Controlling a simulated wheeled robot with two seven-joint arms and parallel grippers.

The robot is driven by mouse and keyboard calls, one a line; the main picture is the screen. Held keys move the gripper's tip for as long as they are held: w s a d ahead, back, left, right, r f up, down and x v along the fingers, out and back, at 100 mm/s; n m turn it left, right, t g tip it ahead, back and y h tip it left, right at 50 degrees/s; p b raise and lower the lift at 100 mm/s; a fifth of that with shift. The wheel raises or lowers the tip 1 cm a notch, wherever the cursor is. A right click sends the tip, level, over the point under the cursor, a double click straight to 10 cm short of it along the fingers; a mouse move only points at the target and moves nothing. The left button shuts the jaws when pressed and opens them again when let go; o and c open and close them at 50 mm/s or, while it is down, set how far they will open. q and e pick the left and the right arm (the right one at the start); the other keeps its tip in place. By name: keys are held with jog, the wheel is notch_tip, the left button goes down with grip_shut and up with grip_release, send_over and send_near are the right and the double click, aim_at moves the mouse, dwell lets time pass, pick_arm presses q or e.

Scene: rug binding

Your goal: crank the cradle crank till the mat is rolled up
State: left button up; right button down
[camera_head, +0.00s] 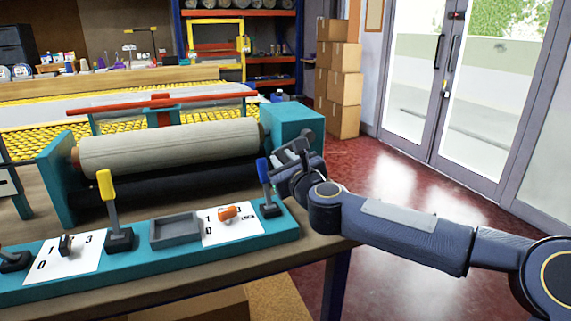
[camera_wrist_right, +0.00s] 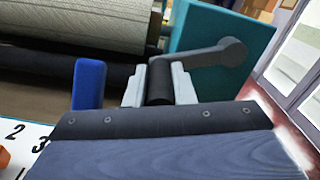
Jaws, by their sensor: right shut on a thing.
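The mat (camera_head: 165,146) is a beige-grey roll lying across the teal cradle (camera_head: 292,118); its ribbed surface also shows in the wrist view (camera_wrist_right: 80,18). A dark roller sits below it. The dark grey cradle crank (camera_wrist_right: 205,55) is on the cradle's right end, its arm running left from a round hub to a black handle (camera_wrist_right: 160,85). My right gripper (camera_wrist_right: 160,88) is shut on that handle, one pale finger on each side. In the head view the right gripper (camera_head: 292,156) covers much of the crank. My left gripper is not in view.
A blue-handled lever (camera_head: 264,172) stands close left of the right gripper, also in the wrist view (camera_wrist_right: 89,85). A yellow-handled lever (camera_head: 107,188), a grey tray (camera_head: 176,230) and an orange knob (camera_head: 228,213) sit along the teal front panel. Cardboard boxes (camera_head: 343,90) stand behind.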

jog(key=shift+s+a+r, duration=0.15)
jog(key=shift+a+r, duration=0.05)
jog(key=shift+r, duration=0.15)
jog(key=c, duration=1.2)
grip_release()
jog(key=shift+c, duration=0.2)
jog(key=shift+f, duration=0.15)
jog(key=shift+d, duration=0.1)
jog(key=v, duration=0.7)
jog(key=shift+s+b, duration=0.3)
jog(key=shift+b, duration=0.05)
jog(key=shift+d, duration=0.1)
